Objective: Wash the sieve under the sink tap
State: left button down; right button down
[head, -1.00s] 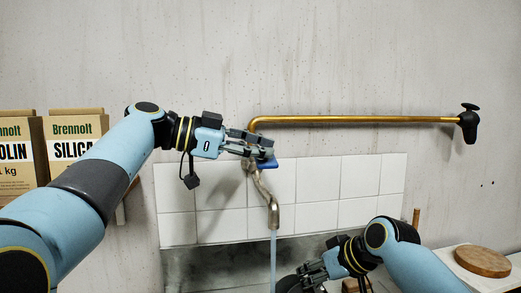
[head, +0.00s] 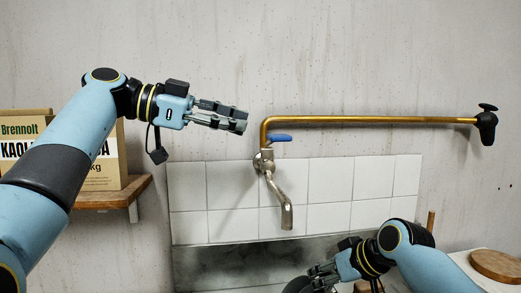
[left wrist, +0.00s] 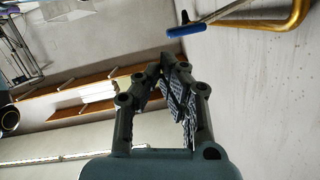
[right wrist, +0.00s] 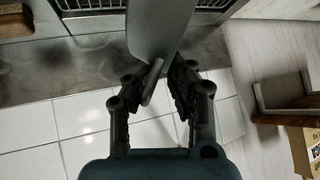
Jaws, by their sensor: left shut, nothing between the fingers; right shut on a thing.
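The metal sink tap (head: 279,190) hangs from the wall, with its blue lever (head: 281,138) beside the brass pipe; no water runs from the spout. My left gripper (head: 246,121) is shut and empty, up and left of the lever and apart from it. The lever (left wrist: 187,31) also shows in the left wrist view. My right gripper (head: 315,277) is low by the sink, shut on the sieve. In the right wrist view the sieve (right wrist: 158,28) is a grey shape with its handle between the fingers (right wrist: 155,85). Most of the sieve is hidden or out of frame.
A brass pipe (head: 370,120) runs along the wall to a black valve (head: 486,125) at the right. White tiles (head: 330,190) back the sink. A wooden shelf (head: 110,196) with boxes (head: 75,155) is at the left. A round wooden board (head: 497,265) lies at the lower right.

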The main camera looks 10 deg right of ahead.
pick_arm(q)
jog(key=shift+v, duration=0.95)
pick_arm(e)
jog(key=shift+d, duration=0.1)
pick_arm(q)
jog(key=shift+r, duration=0.1)
